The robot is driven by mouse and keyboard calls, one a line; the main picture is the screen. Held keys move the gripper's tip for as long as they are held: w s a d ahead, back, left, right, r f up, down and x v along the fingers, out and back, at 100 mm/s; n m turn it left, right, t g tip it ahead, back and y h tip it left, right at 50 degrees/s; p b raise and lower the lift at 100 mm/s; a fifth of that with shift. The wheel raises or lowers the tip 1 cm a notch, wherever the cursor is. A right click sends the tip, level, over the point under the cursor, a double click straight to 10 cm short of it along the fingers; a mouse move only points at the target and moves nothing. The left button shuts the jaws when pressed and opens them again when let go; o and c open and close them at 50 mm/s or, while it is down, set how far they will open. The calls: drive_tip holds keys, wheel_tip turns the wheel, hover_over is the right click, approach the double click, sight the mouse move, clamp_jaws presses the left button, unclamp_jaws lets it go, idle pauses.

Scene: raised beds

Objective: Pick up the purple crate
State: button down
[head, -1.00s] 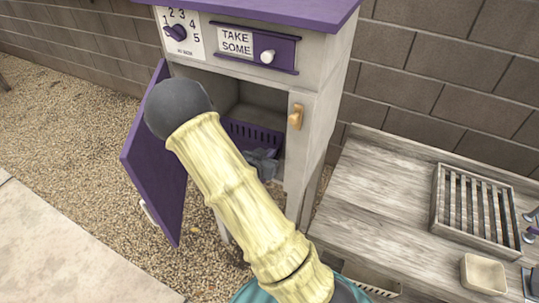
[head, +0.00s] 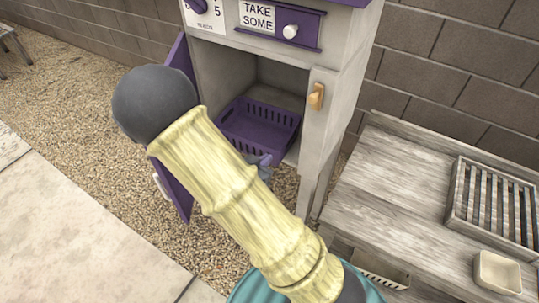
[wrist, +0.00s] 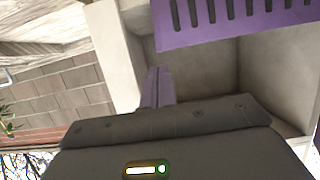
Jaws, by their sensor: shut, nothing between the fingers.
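The purple crate (head: 258,122), slatted and empty as far as I can see, sits inside the open cabinet (head: 218,75). It also shows at the top of the wrist view (wrist: 235,22), with its slotted wall facing the camera. My gripper (wrist: 158,85) is shut with nothing in it. In the wrist view its fingertips are below the crate's edge, and a gap shows between them. In the head view my arm hides most of the gripper; only a small part shows at the cabinet's front, just below the crate.
The purple door (head: 180,202) stands open on the left, partly behind my arm. A frame post with a wooden latch (head: 316,96) bounds the opening on the right. A wooden bench (head: 385,185) with a slatted rack (head: 495,205) and a small tray (head: 497,272) stands to the right.

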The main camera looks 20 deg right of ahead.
drive_tip(key=c, duration=1.5)
unclamp_jaws()
drive_tip(key=shift+w, duration=0.1)
drive_tip(key=s+a+r+n+g+y, duration=0.1)
drive_tip(key=a+n+g+y, duration=0.1)
drive_tip(key=a+n+y, duration=0.6)
drive_tip(key=s+d+r+g+y, duration=0.1)
drive_tip(key=s, duration=0.2)
drive_tip(key=s+d+r+n+g+y, duration=0.1)
drive_tip(key=s+d+r, duration=0.1)
drive_tip(key=s, duration=0.1)
drive_tip(key=s+d+r+n+g+y, duration=0.1)
drive_tip(key=s+r+g, duration=0.1)
drive_tip(key=s, duration=0.2)
drive_tip(key=shift+d, duration=0.35)
